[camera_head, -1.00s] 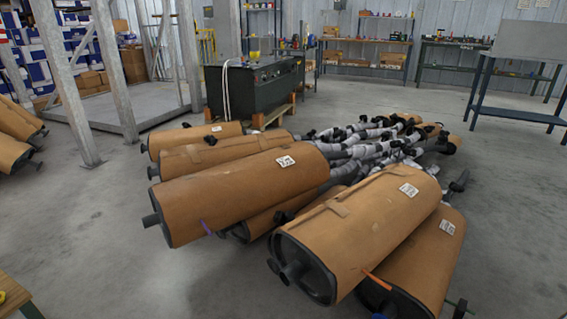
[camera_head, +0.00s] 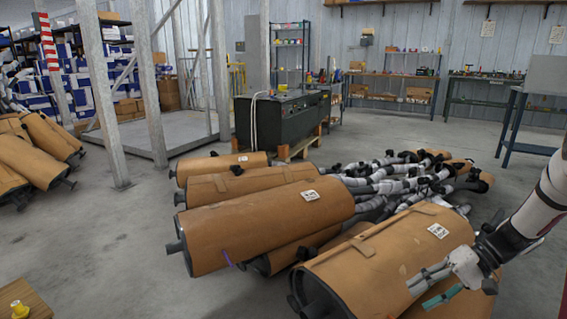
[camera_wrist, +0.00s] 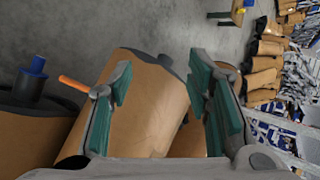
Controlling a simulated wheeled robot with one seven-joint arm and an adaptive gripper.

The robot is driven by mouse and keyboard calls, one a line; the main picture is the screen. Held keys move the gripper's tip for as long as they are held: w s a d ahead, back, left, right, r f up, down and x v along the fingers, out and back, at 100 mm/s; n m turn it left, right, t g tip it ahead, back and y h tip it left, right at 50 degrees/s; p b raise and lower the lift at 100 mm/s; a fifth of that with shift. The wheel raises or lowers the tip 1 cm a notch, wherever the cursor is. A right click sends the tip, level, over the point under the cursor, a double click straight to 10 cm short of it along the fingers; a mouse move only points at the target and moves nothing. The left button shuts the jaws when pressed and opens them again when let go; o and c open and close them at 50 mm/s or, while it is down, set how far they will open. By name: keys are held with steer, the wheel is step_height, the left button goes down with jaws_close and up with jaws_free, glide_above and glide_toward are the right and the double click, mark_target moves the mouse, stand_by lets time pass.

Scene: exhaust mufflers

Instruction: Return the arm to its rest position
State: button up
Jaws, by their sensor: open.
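My gripper (camera_head: 436,284) shows at the lower right of the head view, with my white and black arm coming in from the right edge. Its green-padded fingers are apart and nothing is between them. In the wrist view my gripper (camera_wrist: 160,95) is open, with a brown-wrapped muffler (camera_wrist: 150,110) beyond the fingers. In the head view the gripper overlaps the front right muffler (camera_head: 385,262); I cannot tell how far above it the fingers are.
Several wrapped mufflers (camera_head: 262,228) with grey pipes lie piled on the floor. A dark machine (camera_head: 275,122) stands behind them. More mufflers (camera_head: 38,160) lie at the left. A blue-legged table (camera_head: 508,130) is at the right.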

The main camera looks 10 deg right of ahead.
steer(key=s+a+r+n+g+h, duration=0.1)
steer(key=s+a+r+h, duration=0.1)
steer(key=s+a+r, duration=0.45)
steer(key=s+a+r+n+g+h, duration=0.1)
steer(key=s+a+r+g+h, duration=0.2)
steer(key=a+r, duration=0.65)
steer(key=s+a+r+n+t+h, duration=0.1)
steer(key=s+r+t+h, duration=0.1)
steer(key=s, duration=0.8)
steer(key=s+a+r+t+h, duration=0.1)
steer(key=s+a+r+h, duration=0.15)
steer(key=s, duration=0.75)
step_height(320, 180, up, 40)
steer(key=t+p, duration=0.4)
steer(key=p, duration=3.4)
steer(key=shift+d+f+p, duration=0.15)
steer(key=shift+d+p, duration=0.15)
steer(key=shift+p, duration=0.05)
